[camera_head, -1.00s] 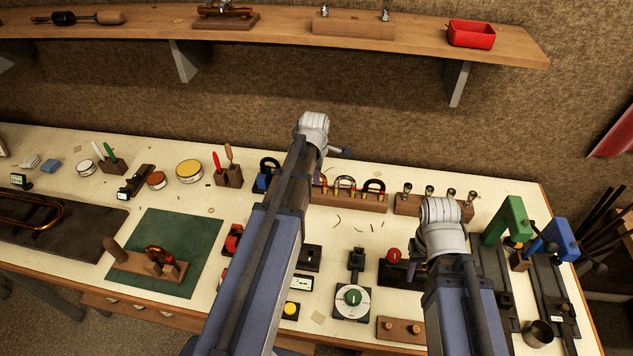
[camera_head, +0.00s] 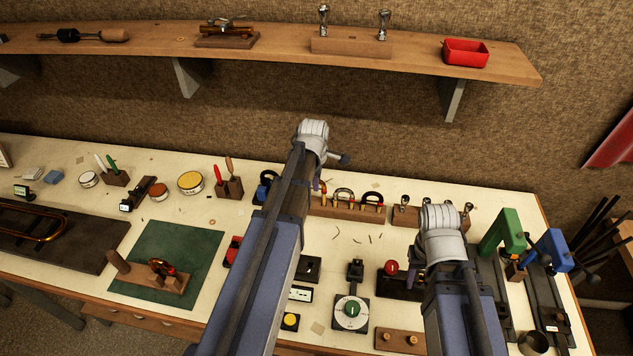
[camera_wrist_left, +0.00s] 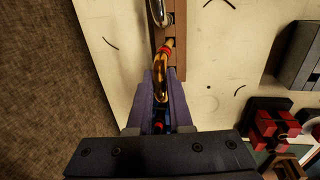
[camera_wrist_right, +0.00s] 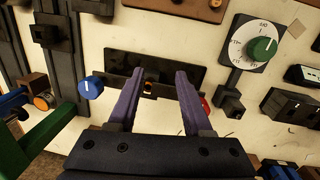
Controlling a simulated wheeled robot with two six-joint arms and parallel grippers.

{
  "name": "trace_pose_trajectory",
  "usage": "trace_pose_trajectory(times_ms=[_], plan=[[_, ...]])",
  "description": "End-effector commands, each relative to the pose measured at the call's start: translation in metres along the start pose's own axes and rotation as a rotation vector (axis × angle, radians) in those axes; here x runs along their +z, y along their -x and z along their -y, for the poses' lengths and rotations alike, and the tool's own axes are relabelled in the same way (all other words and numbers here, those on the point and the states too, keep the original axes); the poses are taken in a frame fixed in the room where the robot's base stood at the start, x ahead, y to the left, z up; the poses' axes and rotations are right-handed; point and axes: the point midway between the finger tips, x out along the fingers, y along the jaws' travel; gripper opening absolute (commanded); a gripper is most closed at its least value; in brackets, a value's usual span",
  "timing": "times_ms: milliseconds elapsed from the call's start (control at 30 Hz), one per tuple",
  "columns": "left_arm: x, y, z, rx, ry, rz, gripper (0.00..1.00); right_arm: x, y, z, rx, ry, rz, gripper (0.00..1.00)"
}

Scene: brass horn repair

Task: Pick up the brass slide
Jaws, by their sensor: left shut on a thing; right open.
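The brass slide (camera_wrist_left: 162,72) is a gold-coloured curved tube with a red band, in the left wrist view. My left gripper (camera_wrist_left: 160,92) is shut on it, its purple fingers on either side of the tube. The slide is at the near end of a wooden rack (camera_wrist_left: 177,62); I cannot tell whether it is clear of its slot. In the head view the rack (camera_head: 346,211) shows, but my left arm hides most of the grip. My right gripper (camera_wrist_right: 160,75) is open and empty above a black plate with a blue knob (camera_wrist_right: 91,87).
Other slides (camera_head: 343,196) stand in the rack. A second rack with several metal pieces (camera_head: 404,202) is to its right. A dial device (camera_head: 351,311), a red-knobbed block (camera_head: 391,268) and green (camera_head: 502,232) and blue (camera_head: 549,248) fixtures crowd the bench's right half.

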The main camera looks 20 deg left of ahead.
Motion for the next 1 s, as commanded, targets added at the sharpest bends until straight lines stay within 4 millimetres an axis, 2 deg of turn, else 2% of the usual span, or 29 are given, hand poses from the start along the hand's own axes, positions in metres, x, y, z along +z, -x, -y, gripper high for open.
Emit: trace_pose_trajectory(times_ms=[33,400,533,1000], plan=[[0.000,0.015,-0.003,0.000,0.000,0.000,0.00,0.001,0.015,-0.001,0.000,0.000,0.000,0.50],[0.000,0.068,-0.013,0.000,0.000,0.000,0.00,0.004,0.069,-0.006,-0.002,-0.008,0.000,0.50],[0.000,0.074,-0.015,0.000,0.000,0.000,0.00,0.004,0.075,-0.007,-0.002,-0.010,0.000,0.50],[0.000,0.075,-0.015,0.000,0.000,0.000,0.00,0.004,0.076,-0.007,-0.002,-0.010,0.000,0.50]])
